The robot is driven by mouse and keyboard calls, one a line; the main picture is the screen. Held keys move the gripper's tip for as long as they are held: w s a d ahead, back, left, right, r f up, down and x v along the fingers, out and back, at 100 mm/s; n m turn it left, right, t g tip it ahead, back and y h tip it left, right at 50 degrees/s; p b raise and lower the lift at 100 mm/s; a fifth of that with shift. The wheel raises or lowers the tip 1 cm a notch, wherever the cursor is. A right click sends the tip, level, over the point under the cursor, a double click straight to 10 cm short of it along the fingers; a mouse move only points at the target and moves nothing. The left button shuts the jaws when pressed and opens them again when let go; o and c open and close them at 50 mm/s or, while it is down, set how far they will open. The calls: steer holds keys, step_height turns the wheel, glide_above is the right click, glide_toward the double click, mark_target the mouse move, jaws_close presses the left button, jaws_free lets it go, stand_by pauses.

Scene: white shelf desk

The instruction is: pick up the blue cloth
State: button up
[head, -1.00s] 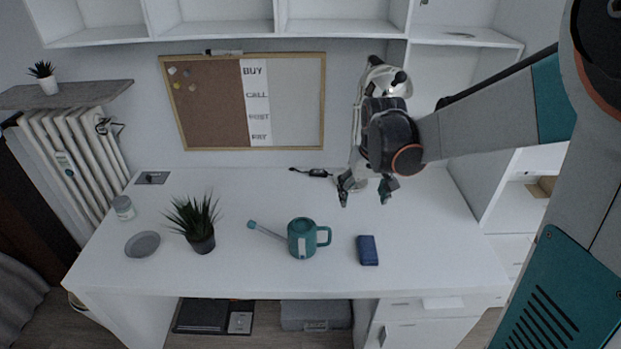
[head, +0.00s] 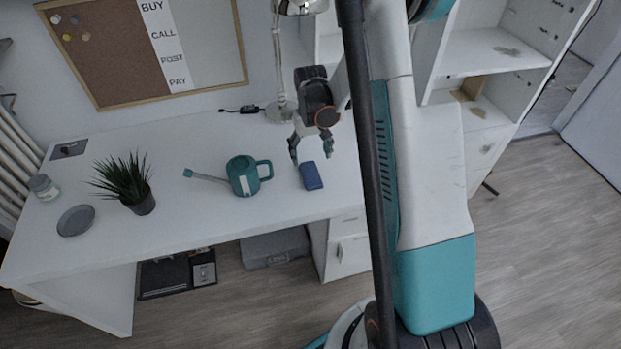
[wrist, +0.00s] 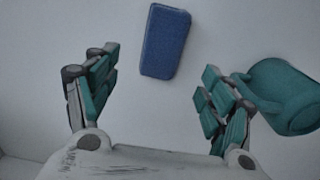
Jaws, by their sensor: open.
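The blue cloth (head: 311,176) is a small folded dark-blue block lying flat on the white desk, right of the watering can. My gripper (head: 311,152) is above the desk at the cloth, pointing down, with its fingers apart. In the wrist view the cloth (wrist: 166,41) lies beyond the fingertips and roughly between their lines, with nothing touching it. My gripper (wrist: 160,85) is open and empty there. How high the fingertips are above the desk is hard to tell.
A teal watering can (head: 243,178) stands left of the cloth; it shows close by my right-hand finger in the wrist view (wrist: 292,95). A potted plant (head: 138,190), a grey dish (head: 76,221) and a jar (head: 43,187) stand farther left. A lamp (head: 278,70) stands behind my gripper.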

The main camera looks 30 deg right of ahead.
mark_target(310, 170)
step_height(310, 170, down, 8)
steer(key=b, duration=0.3)
steer(key=shift+a+r, duration=0.15)
steer(key=shift+r, duration=0.1)
steer(key=c, duration=1.2)
steer(key=shift+r, duration=0.15)
steer(key=shift+c, duration=0.2)
step_height(310, 170, up, 20)
steer(key=p, duration=0.6)
steer(key=shift+p, duration=0.35)
